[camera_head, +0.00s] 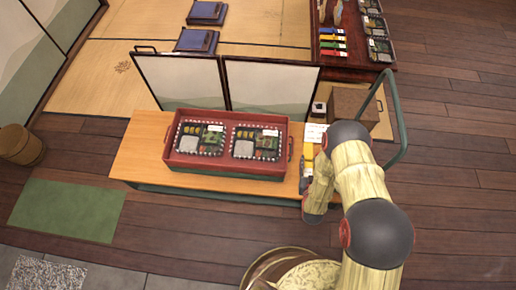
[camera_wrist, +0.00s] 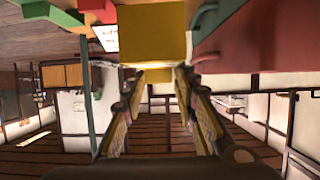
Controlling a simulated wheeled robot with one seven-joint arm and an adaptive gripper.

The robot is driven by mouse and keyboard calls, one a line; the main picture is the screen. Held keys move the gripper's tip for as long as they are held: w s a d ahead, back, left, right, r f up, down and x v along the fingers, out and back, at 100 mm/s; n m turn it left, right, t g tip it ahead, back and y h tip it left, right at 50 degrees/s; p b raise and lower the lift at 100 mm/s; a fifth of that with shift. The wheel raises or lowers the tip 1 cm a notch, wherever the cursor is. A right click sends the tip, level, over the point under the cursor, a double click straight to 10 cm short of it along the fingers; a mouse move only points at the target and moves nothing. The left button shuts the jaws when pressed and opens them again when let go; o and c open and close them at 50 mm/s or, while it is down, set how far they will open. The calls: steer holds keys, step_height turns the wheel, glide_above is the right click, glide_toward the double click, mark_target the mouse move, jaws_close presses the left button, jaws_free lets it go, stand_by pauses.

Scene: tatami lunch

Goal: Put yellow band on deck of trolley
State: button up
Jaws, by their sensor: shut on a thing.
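The yellow band (camera_head: 309,153) shows just right of the red tray in the head view. In the wrist view the yellow band (camera_wrist: 152,32) fills the top middle, at the ends of the fingers. My gripper (camera_wrist: 155,88) is shut on it, with a finger on each side. In the head view my gripper (camera_head: 306,178) is at the right end of the trolley's wooden deck (camera_head: 160,176), partly hidden by my arm. I cannot tell whether the band touches the deck.
A red tray (camera_head: 168,153) with two bento boxes covers much of the deck. The trolley's green handle (camera_head: 400,125) rises at the right. Folding panels (camera_head: 270,85) stand behind.

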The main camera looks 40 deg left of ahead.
step_height(320, 180, down, 10)
steer(key=b, duration=0.4)
steer(key=shift+f+b, duration=0.1)
steer(key=shift+b, duration=0.25)
steer(key=o, duration=1)
steer(key=p+v, duration=0.4)
steer(key=v, duration=0.8)
